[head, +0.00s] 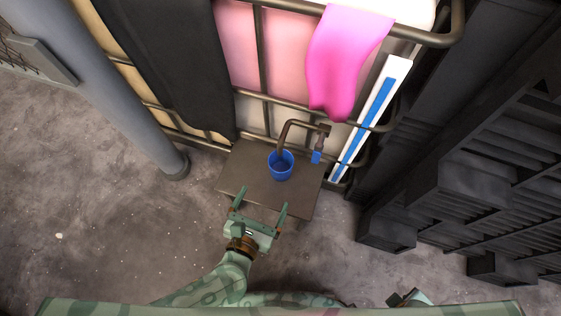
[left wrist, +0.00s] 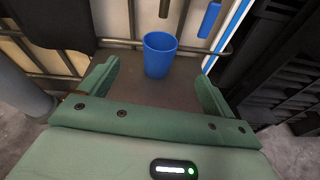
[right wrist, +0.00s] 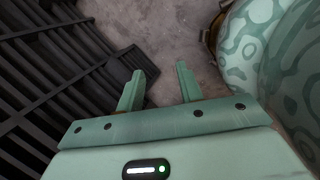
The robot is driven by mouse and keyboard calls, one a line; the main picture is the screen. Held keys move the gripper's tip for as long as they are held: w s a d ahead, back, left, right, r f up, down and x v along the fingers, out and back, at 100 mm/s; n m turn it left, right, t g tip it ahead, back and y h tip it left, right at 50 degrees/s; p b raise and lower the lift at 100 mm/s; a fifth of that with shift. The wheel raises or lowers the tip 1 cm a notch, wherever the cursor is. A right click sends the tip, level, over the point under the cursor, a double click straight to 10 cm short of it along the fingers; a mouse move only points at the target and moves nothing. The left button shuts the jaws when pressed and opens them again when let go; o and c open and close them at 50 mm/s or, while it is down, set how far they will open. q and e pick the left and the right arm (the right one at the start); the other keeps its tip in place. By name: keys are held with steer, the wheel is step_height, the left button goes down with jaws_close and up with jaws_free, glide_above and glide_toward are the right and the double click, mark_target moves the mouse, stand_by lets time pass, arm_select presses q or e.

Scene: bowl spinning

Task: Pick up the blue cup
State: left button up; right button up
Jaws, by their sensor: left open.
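The blue cup (head: 281,172) stands upright on a small dark table (head: 242,178) below a bent metal pipe and tap (head: 323,133). In the left wrist view the cup (left wrist: 160,60) is ahead, between the lines of the two fingers. My left gripper (head: 262,200) is open and empty over the near edge of the table, short of the cup and not touching it. My right gripper (right wrist: 160,72) is open and empty over the bare floor. Only a small part of it shows at the bottom of the head view.
A caged tank (head: 235,45) stands behind the table, with a dark cloth (head: 170,60) and a pink cloth (head: 342,60) hung on its bars. A grey post (head: 125,90) rises at left. Stacked dark crates (head: 470,150) fill the right. The concrete floor (head: 90,220) at left is clear.

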arm_select(q)
steer(key=w+n+b, duration=0.1)
steer(key=w+n, duration=0.1)
steer(key=b, duration=0.3)
glide_toward(284, 152)
steer(key=shift+w+d+f+m, duration=0.2)
steer(key=shift+w+f, duration=0.1)
steer(key=shift+w, duration=0.15)
steer(key=shift+w+d+f+m, duration=0.1)
steer(key=shift+w+d+f, duration=0.15)
steer(key=shift+w, duration=0.2)
steer(key=shift+w+d+f, duration=0.1)
steer(key=shift+w+d, duration=0.05)
steer(key=shift+w, duration=0.45)
steer(key=b+x, duration=0.2)
steer(key=x, duration=0.2)
steer(key=shift+w+d+f+b, duration=0.1)
steer(key=shift+w+f+b, duration=0.15)
steer(key=shift+w+b, duration=0.1)
steer(key=shift+w, duration=0.15)
steer(key=shift+r, duration=0.2)
arm_select(e)
steer(key=w+a+r+m+t+y, duration=0.1)
steer(key=w+a+r+t+y, duration=0.2)
steer(key=w+a, duration=0.5)
steer(key=shift+w+r+m+t, duration=0.4)
steer(key=shift+w+r+t, duration=0.15)
steer(key=shift+w, duration=0.35)
